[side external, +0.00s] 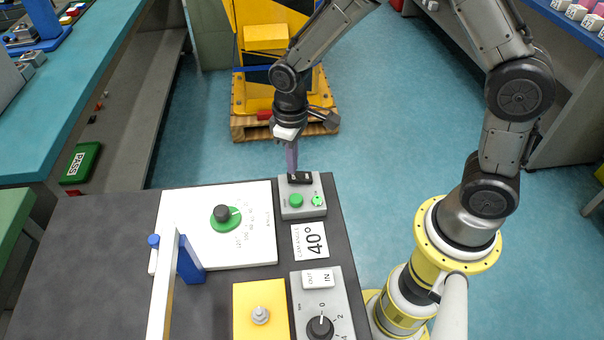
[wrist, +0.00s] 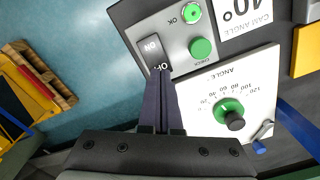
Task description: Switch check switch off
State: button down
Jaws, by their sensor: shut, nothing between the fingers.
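The check switch is a black rocker (side external: 300,178) at the far end of a small grey box (side external: 304,209). It also shows in the wrist view (wrist: 151,47), with ON on one half and OFF on the half by my fingers. My gripper (side external: 292,171) points down at the switch, its fingers shut and empty. In the wrist view, the fingertips (wrist: 160,72) lie over the OFF end and partly hide its lettering. I cannot tell whether they touch it. The box also has a green CHECK button (wrist: 201,48) and a bright green OK lamp (wrist: 191,13).
A white panel with a green-and-black angle dial (side external: 224,215) lies left of the box. A card reading 40° (side external: 311,241), a grey IN/OUT panel (side external: 344,318) and a yellow block (side external: 260,293) are nearer. A white bar (side external: 162,290) stands at the left.

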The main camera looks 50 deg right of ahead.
jog(key=shift+f, duration=1.05)
dwell(1.0)
jog(key=shift+r, duration=3.55)
jog(key=s+d+r+m+t, duration=0.1)
jog(key=s+d+r+t, duration=0.15)
jog(key=r, duration=0.45)
jog(key=s+d+r+t, duration=0.2)
jog(key=s+r, duration=0.2)
jog(key=r, duration=0.4)
jog(key=s+d+m+t, duration=0.1)
jog(key=s+d+m, duration=0.1)
jog(key=s, duration=1.1)
jog(key=shift+d+f, duration=0.2)
